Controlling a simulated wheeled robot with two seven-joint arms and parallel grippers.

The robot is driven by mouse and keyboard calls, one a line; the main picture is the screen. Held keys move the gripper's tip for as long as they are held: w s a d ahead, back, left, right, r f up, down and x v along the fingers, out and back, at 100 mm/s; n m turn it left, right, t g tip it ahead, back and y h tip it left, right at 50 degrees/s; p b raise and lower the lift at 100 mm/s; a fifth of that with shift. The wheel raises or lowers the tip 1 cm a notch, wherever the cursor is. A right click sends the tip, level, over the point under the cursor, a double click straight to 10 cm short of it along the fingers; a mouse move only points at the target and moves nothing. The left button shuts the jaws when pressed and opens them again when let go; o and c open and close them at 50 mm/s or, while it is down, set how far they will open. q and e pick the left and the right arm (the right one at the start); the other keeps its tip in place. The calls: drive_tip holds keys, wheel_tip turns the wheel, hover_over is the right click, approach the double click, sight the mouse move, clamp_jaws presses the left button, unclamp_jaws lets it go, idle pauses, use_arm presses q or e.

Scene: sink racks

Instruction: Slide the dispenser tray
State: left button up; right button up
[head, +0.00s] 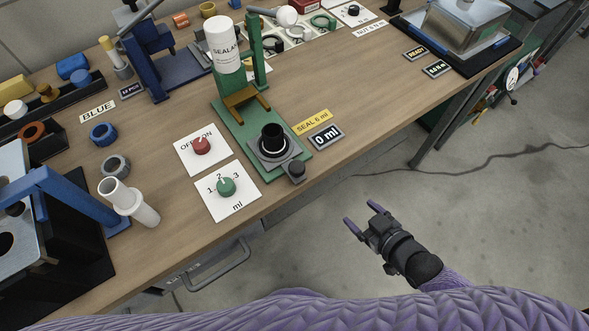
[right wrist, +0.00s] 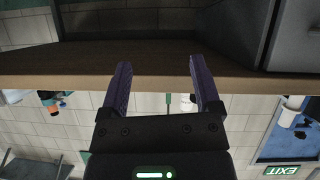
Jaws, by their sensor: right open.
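The dispenser (head: 238,125) has a green base and a white sealant bottle (head: 223,45) held upright over it. Its grey square tray (head: 283,157) sits at the front end of the base with a black cup (head: 273,137) on it. A small dark knob (head: 296,170) sticks out at the tray's front. My right gripper (head: 361,217) is open and empty over the floor, off the table's front edge, apart from the tray and to its lower right. In the right wrist view the open fingers (right wrist: 159,66) have nothing between them. My left gripper is out of view.
A red OFF/ON knob (head: 202,145) and a green ml knob (head: 226,187) lie left of the tray. A "0 ml" display (head: 326,137) lies to its right. The tabletop right of the display is clear.

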drive_tip(key=a+r+n+t+y+b, duration=0.1)
drive_tip(key=a+r+n+y, duration=0.1)
drive_tip(key=a+r+y, duration=0.25)
drive_tip(key=y+b, duration=0.1)
drive_tip(key=y, duration=0.2)
approach(303, 173)
drive_tip(key=a, duration=0.1)
drive_tip(key=shift+t+h, duration=0.25)
drive_tip(key=shift+t, duration=0.05)
drive_tip(key=b+x, duration=0.1)
drive_tip(key=x, duration=0.9)
drive_tip(key=shift+w+f+b, duration=0.15)
drive_tip(key=shift+w+b, duration=0.05)
drive_tip(key=shift+b, duration=0.15)
drive_tip(key=shift+w+a, duration=0.1)
drive_tip(key=c, duration=1.1)
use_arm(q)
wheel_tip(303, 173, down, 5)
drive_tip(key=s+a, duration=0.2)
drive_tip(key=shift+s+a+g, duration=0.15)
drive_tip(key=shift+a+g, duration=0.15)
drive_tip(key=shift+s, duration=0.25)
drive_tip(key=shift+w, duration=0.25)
